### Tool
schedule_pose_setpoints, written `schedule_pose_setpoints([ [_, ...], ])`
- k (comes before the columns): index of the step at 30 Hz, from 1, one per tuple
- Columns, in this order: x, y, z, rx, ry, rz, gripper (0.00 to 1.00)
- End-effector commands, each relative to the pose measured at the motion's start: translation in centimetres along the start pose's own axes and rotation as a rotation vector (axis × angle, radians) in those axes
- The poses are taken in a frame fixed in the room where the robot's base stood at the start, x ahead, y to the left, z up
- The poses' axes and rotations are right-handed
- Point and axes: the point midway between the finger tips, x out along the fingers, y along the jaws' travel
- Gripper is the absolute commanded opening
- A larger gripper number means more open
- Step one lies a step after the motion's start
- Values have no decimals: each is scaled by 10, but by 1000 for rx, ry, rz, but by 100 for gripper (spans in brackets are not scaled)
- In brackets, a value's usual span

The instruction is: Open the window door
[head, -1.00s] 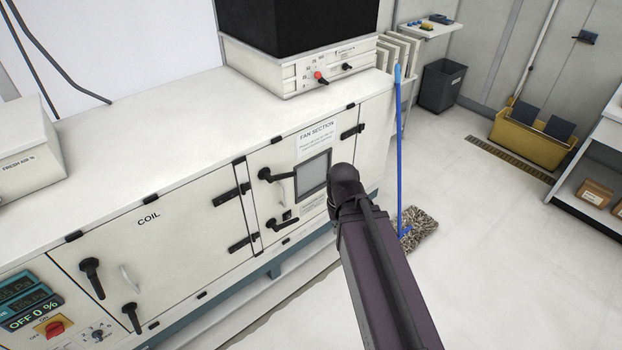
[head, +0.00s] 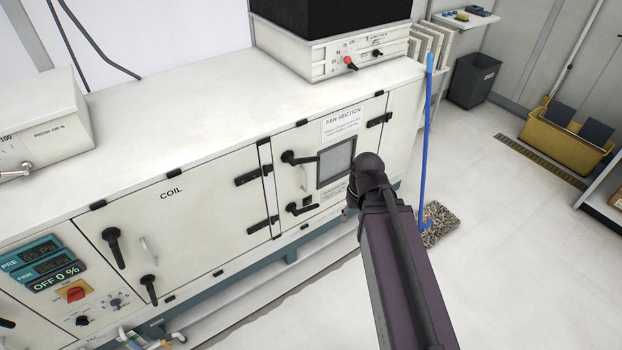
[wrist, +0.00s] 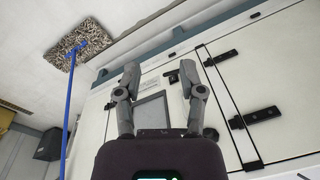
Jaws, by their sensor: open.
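The window door (head: 352,134) is the white fan section panel with a small grey window (head: 336,161). It looks shut. It has an upper black handle (head: 299,158), a lower black handle (head: 300,208) and a pale grip between them. In the wrist view the window (wrist: 151,112) shows between my fingers. My gripper (wrist: 158,85) is open and empty, with its two fingers spread in front of the door. In the head view my arm hides the gripper's fingers and the door's lower right part.
The coil door (head: 180,214) with its own black handles is left of the window door. A blue-handled mop (head: 426,140) stands at the cabinet's right end. A black bin (head: 473,80) and yellow bucket (head: 562,140) are farther back. Open floor lies right of the cabinet.

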Motion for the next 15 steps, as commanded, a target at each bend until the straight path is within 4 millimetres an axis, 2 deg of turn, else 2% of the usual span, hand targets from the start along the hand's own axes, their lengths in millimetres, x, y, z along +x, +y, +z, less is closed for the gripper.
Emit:
schedule_pose_setpoints([
  [1,15,-1,-5,-20,15,-23,51],
  [3,26,-6,-12,-57,39,-64,51],
  [15,84,-30,-60,-272,248,-296,51],
])
